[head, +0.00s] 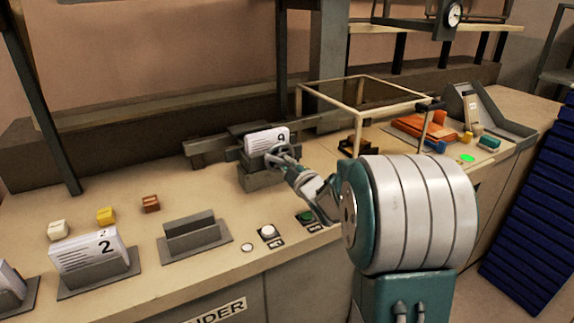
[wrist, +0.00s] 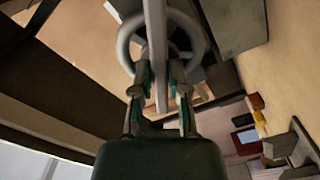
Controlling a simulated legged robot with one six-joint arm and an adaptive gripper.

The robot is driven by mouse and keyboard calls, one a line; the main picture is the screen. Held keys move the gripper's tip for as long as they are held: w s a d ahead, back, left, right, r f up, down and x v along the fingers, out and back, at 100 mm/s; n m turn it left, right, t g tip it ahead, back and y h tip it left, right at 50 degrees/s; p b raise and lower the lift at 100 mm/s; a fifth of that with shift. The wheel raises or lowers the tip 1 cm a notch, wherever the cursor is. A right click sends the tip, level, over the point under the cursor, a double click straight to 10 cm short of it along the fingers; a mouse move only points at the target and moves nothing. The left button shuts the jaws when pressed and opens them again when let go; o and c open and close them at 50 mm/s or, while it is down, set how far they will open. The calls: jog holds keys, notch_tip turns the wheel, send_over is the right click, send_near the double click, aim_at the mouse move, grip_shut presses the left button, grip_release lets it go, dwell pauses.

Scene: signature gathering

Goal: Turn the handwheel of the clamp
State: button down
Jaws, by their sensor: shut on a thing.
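The clamp (head: 262,180) is a grey block device on the bench, left of the frame-like box. A stack of white pages (head: 266,141) with a dark number stands in it. The grey round handwheel (wrist: 196,28) is on the clamp's near side and fills the top of the wrist view. My gripper (head: 285,158) reaches it from the right. A pale bar crosses the wheel between the fingers. The exact contact at the fingertips is partly hidden.
A page stack marked 2 (head: 88,252) and an empty grey holder (head: 194,236) stand at the front left. A white button (head: 267,231) and a green button (head: 305,217) are near the front edge. An open wire-frame box (head: 322,96) stands behind my arm.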

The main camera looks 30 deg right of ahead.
jog(key=shift+a+r, duration=0.1)
jog(key=shift+a, duration=0.1)
jog(key=shift+r+m, duration=0.1)
jog(key=shift+m, duration=0.9)
jog(key=c, duration=0.9)
grip_release()
jog(key=shift+o, duration=1.3)
jog(key=shift+a, duration=0.25)
jog(key=shift+d, duration=0.1)
jog(key=shift+s+d, duration=0.15)
jog(key=shift+s, duration=0.15)
jog(key=s, duration=1.1)
